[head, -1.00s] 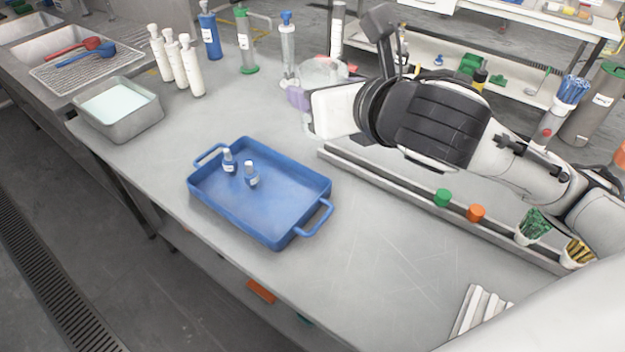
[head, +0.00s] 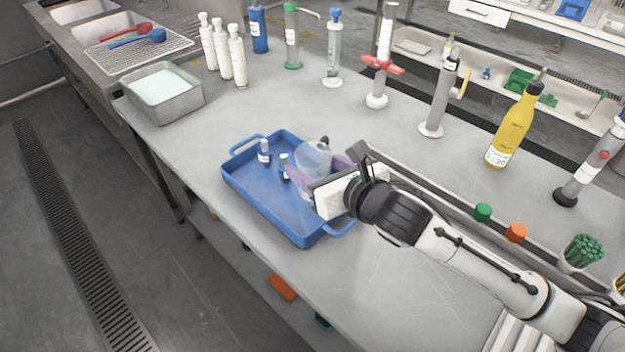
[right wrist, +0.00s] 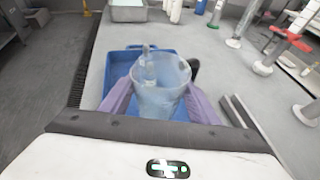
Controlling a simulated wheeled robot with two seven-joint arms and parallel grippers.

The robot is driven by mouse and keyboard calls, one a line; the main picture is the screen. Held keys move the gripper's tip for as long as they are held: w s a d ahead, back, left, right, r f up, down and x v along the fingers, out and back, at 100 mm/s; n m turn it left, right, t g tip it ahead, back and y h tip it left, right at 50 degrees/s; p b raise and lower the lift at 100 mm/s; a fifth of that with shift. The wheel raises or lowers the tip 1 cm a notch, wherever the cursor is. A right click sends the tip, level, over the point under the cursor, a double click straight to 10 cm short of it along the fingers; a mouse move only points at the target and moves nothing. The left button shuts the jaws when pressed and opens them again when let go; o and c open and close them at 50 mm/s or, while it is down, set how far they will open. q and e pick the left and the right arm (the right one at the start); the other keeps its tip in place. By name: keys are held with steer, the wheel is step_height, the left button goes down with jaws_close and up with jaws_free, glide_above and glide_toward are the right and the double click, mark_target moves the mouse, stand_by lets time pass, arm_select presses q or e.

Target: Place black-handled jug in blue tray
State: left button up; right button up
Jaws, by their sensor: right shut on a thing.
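The clear jug (head: 313,156) is upright, held between the purple fingers of my right gripper (head: 318,176). The right wrist view shows the jug (right wrist: 160,90) between both fingers, with its black handle (right wrist: 194,68) at the right. The blue tray (head: 262,206) lies on the bench. The jug is over the tray's right part; I cannot tell whether it touches the floor of the tray. Two small bottles, one (head: 264,152) and another (head: 284,167), stand in the tray left of the jug. My left gripper is not in view.
A metal basin (head: 165,92) stands at the bench's left end. White bottles (head: 222,55) and several dispensers stand along the back, with a yellow bottle (head: 512,128) at right. Green (head: 483,211) and orange (head: 516,232) caps sit near the rail. The bench front is clear.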

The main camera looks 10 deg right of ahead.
steer(key=shift+f, duration=1.75)
steer(key=shift+f, duration=0.1)
steer(key=o, duration=1.1)
steer(key=shift+f, duration=0.1)
steer(key=shift+c, duration=0.2)
steer(key=shift+s+r, duration=0.15)
steer(key=shift+r, duration=0.1)
steer(key=v, duration=1.1)
steer(key=shift+s+d+r, duration=0.15)
steer(key=shift+s, duration=0.2)
